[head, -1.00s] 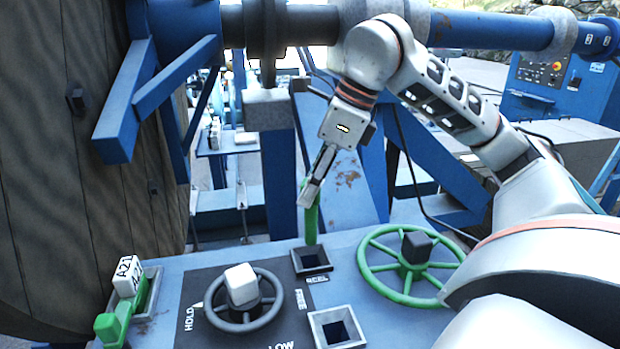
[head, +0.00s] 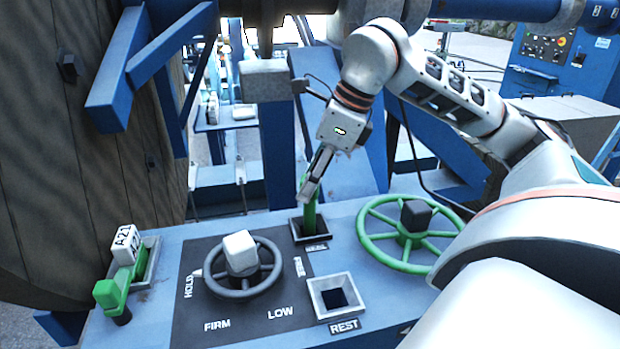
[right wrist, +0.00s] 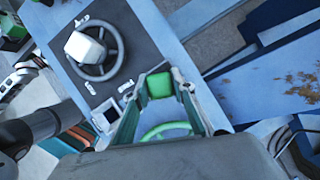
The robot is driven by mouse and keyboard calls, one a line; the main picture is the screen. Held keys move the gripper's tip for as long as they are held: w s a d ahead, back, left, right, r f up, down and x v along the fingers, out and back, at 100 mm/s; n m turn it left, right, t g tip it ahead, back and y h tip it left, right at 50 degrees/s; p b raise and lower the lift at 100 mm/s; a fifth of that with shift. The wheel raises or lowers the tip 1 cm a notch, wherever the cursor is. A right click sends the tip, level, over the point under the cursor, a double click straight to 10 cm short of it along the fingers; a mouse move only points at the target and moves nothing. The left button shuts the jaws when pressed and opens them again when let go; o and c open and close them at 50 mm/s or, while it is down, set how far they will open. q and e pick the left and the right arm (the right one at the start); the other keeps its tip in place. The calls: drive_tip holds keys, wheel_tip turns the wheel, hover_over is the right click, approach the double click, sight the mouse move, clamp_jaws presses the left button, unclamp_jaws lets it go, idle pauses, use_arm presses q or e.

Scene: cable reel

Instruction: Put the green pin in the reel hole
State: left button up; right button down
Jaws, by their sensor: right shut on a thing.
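The green pin (head: 310,218) stands roughly upright in the head view. Its lower end is at the mouth of the square socket marked REEL (head: 297,233), the reel hole, and seems to be inside the rim; the depth is hidden. My right gripper (head: 306,194) is shut on the pin's upper part, just above the socket. In the right wrist view the pin's green top (right wrist: 160,85) sits between the fingers. My left gripper is not in view.
An empty socket marked REST (head: 323,290) is in front. A grey handwheel (head: 273,278) with a white knob and a green handwheel (head: 376,239) flank the sockets.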

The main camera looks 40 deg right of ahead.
sight(310, 210)
drive_tip(key=shift+f+b, duration=0.8)
drive_tip(key=shift+f, duration=0.15)
drive_tip(key=shift+f+b, duration=0.35)
drive_tip(key=shift+b, duration=0.1)
drive_tip(key=shift+f+b, duration=0.8)
drive_tip(key=shift+f, duration=0.15)
drive_tip(key=shift+f+b, duration=0.45)
drive_tip(key=shift+f, duration=0.25)
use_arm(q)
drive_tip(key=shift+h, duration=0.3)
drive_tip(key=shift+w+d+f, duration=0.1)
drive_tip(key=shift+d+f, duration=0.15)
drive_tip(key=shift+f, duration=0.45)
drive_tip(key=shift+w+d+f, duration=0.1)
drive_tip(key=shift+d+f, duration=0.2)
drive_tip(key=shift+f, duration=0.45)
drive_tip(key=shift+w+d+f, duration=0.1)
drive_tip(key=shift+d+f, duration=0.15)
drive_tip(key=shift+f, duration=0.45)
use_arm(e)
drive_tip(key=shift+f, duration=0.45)
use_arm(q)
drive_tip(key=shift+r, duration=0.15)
use_arm(e)
drive_tip(key=c, duration=1.6)
unclamp_jaws()
